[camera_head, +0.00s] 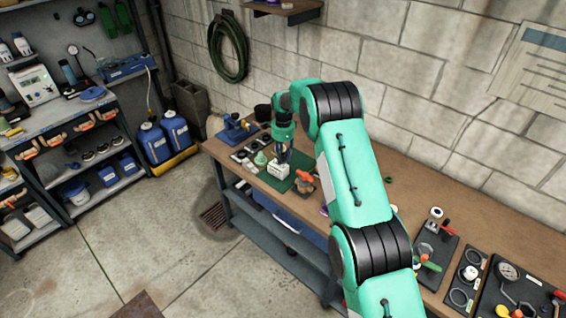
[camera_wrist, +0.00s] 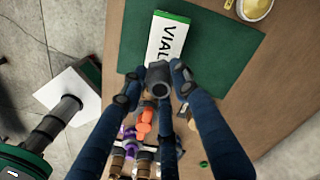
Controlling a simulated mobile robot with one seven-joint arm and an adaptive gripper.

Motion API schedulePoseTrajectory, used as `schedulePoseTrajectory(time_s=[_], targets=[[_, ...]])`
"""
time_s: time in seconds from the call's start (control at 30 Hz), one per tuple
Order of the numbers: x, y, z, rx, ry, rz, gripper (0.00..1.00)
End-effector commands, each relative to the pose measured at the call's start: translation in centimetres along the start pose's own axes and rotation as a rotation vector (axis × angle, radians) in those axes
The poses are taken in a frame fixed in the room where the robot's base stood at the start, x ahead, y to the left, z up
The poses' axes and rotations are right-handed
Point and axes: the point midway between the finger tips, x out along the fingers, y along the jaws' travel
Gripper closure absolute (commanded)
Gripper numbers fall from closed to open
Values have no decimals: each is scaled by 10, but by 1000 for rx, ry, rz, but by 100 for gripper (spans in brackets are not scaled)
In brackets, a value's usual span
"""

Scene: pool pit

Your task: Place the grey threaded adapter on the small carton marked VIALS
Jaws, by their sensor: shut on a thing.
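The small white carton marked VIALS (camera_wrist: 168,36) lies on a dark green mat (camera_wrist: 218,62) in the wrist view, with a green edge at its far end. Its last letters are hidden. The carton (camera_head: 278,170) also shows below my gripper in the head view. My gripper (camera_wrist: 160,82) is shut on the grey threaded adapter (camera_wrist: 159,77), a short dark grey tube with an open end. In the wrist view the adapter overlaps the near end of the carton; I cannot tell whether they touch. In the head view the adapter is too small to make out at my gripper (camera_head: 283,152).
An orange-red valve-like part (camera_head: 304,182) stands right of the carton. A pale green cone (camera_head: 260,159) stands to its left. A blue vise-like tool (camera_head: 235,129) is farther left on the brown bench (camera_head: 390,178). A yellowish cup (camera_wrist: 257,8) is beyond the mat.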

Motion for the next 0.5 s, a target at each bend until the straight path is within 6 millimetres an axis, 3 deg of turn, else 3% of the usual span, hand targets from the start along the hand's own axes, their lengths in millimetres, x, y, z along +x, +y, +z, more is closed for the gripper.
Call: schedulePoseTrajectory(time_s=[0.27, 0.5], targets=[[1, 0, 0, 0, 0, 0, 96], [20, 1, 0, 0, 0, 1, 96]])
